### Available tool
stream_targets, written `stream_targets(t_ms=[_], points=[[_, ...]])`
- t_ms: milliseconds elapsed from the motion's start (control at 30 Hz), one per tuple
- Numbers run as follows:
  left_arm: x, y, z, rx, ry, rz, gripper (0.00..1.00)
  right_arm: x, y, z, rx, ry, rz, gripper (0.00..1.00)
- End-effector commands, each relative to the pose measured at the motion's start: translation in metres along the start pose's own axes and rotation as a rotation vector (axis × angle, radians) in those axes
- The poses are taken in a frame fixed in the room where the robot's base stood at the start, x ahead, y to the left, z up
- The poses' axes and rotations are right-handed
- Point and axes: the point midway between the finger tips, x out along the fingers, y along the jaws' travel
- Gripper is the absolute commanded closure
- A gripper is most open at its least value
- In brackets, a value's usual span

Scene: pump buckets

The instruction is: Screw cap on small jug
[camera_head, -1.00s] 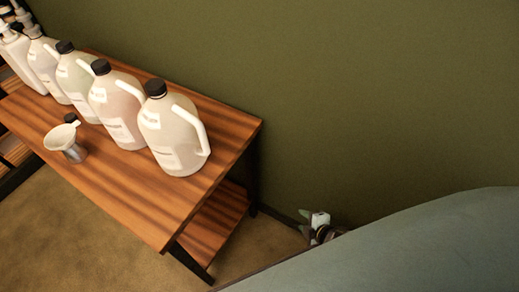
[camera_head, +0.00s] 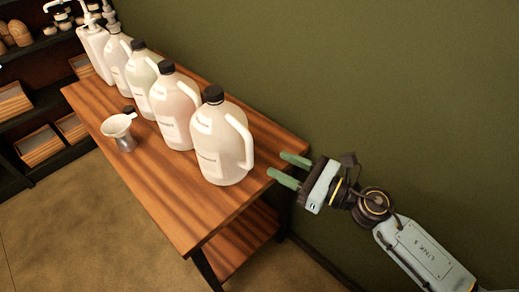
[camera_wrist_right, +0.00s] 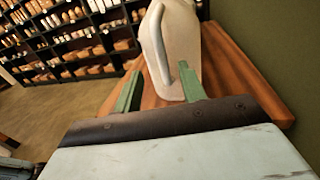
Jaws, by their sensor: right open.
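Several white jugs with handles and dark caps stand in a row on the wooden table in the head view. The nearest jug (camera_head: 218,150) wears a black cap (camera_head: 213,94). A small dark cap (camera_head: 129,110) lies on the table by a metal cup with a white funnel (camera_head: 118,126). My right gripper (camera_head: 288,170) is open, with green fingers, at the table's right end, to the right of the nearest jug. In the right wrist view that jug (camera_wrist_right: 172,45) stands ahead of the open fingers. I cannot tell which is the small jug. My left gripper is not in view.
The wooden table (camera_head: 180,205) has free room at its front. White pump bottles (camera_head: 95,50) stand at its far end. Dark shelves with wooden boxes (camera_head: 40,146) are at the left. A green wall (camera_head: 380,80) runs behind the table.

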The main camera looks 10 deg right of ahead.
Motion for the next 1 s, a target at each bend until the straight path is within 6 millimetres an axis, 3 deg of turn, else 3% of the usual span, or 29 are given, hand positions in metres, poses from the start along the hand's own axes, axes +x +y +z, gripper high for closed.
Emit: stream_targets(t_ms=[300, 500, 933, 1000], points=[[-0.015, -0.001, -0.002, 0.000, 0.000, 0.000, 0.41, 0.064, -0.001, 0.002, 0.005, -0.003, -0.002, 0.59], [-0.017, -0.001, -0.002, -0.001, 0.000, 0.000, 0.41, 0.089, -0.001, 0.000, 0.005, -0.001, -0.002, 0.59], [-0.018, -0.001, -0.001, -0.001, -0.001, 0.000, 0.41, 0.098, -0.001, 0.000, 0.005, 0.000, -0.002, 0.59], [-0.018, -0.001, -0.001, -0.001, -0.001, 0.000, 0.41, 0.098, -0.001, 0.000, 0.005, 0.000, -0.002, 0.67]])
